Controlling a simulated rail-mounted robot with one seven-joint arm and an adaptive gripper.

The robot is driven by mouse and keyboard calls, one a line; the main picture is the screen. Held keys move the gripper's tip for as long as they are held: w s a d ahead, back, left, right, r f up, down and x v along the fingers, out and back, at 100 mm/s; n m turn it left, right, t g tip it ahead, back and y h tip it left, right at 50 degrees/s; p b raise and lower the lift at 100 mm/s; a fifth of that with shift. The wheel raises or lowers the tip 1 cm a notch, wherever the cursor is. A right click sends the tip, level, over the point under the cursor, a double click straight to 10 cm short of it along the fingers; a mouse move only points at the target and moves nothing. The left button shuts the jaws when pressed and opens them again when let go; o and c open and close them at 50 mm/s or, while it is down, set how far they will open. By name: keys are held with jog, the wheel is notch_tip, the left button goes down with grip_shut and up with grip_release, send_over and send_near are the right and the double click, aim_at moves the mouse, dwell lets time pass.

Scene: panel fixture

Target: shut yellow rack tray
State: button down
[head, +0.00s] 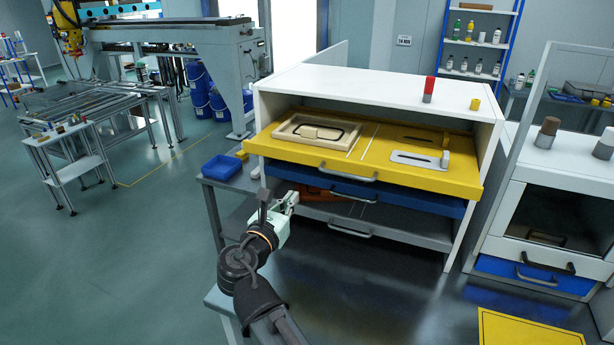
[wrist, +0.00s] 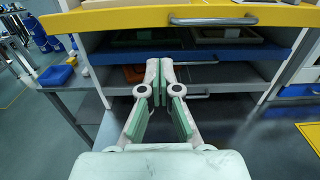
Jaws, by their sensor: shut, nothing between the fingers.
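The yellow rack tray (head: 372,158) is pulled out from the top of the white rack and sticks out past its front. It carries a beige frame, a white plate and a small block. Its grey handle (head: 347,175) is on the front edge. In the wrist view the yellow tray front (wrist: 150,17) runs across the top with its handle (wrist: 213,21). My gripper (head: 293,197) is shut and empty, below and left of the handle. In the wrist view my gripper (wrist: 159,65) points toward the lower trays, under the yellow tray.
A blue tray (head: 400,199) and a grey tray (head: 385,225) with handles lie below the yellow one. A red-topped cylinder (head: 428,90) and a yellow block (head: 475,104) stand on the rack top. A side table holds a blue bin (head: 222,167). The floor in front is open.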

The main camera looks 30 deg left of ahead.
aim_at(316, 166)
jog(key=w+p, duration=0.1)
jog(key=w, duration=0.3)
jog(key=w+a+p, duration=0.1)
jog(key=w, duration=0.3)
jog(key=w+a+p, duration=0.1)
jog(key=w+p, duration=0.1)
jog(key=w, duration=0.2)
jog(key=shift+w+a, duration=0.15)
jog(key=shift+w, duration=0.6)
jog(key=shift+a, duration=0.1)
